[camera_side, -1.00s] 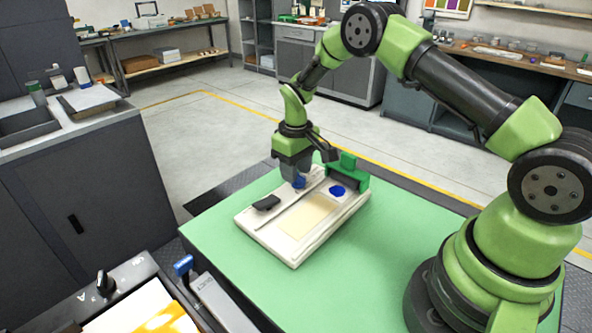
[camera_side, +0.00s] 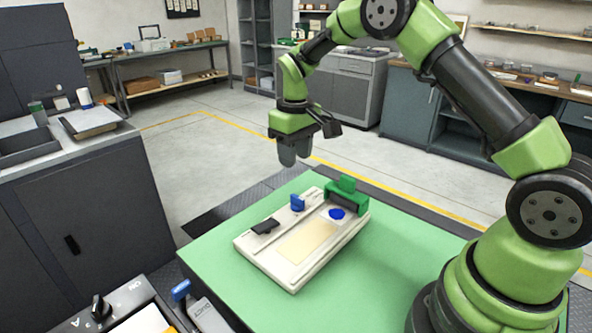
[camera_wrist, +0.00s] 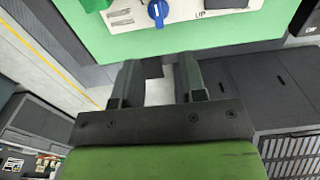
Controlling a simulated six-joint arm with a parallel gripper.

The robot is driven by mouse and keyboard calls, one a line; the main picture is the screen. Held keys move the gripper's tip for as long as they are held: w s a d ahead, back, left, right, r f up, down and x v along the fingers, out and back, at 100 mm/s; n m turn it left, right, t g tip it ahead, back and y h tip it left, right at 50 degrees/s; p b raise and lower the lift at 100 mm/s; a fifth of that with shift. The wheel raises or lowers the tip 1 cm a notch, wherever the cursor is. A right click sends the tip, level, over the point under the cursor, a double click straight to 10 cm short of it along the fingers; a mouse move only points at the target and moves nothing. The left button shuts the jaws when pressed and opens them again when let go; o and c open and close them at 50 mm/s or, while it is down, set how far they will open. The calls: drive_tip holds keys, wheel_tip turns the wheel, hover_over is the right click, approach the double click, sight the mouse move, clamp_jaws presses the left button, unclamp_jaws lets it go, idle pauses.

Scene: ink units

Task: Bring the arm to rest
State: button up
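My gripper (camera_side: 288,156) hangs in the air above and behind the ink unit, clear of it. In the wrist view my gripper (camera_wrist: 158,62) has its two fingers apart with nothing between them. The off-white ink unit (camera_side: 275,262) lies on the green mat (camera_side: 375,262). It carries a blue knob (camera_side: 297,203) standing up at its back edge, a black part (camera_side: 265,226), a round blue patch (camera_side: 337,213) and a green block with a dark roller (camera_side: 347,195). The blue knob also shows in the wrist view (camera_wrist: 158,11), near an upside-down or partly cut label.
A dark cabinet (camera_side: 75,215) stands at the left. A control box with a black knob (camera_side: 102,307) and a blue-handled lever (camera_side: 182,291) are at the front left. Shelves and benches line the back wall. The floor behind the mat is open.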

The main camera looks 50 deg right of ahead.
drive_tip(key=s+a+r+m+t, duration=0.1)
drive_tip(key=s+a+r+t, duration=0.15)
drive_tip(key=s+r, duration=0.4)
drive_tip(key=s+a+r+m+t, duration=0.1)
drive_tip(key=s+a+r+t, duration=0.2)
drive_tip(key=r, duration=0.7)
drive_tip(key=s+a+m+t+y, duration=0.1)
drive_tip(key=s+a+y, duration=0.1)
drive_tip(key=s, duration=1.3)
drive_tip(key=shift+s+a+r+m+t, duration=0.15)
drive_tip(key=shift+a+r+m+t, duration=0.25)
drive_tip(key=shift+a, duration=0.1)
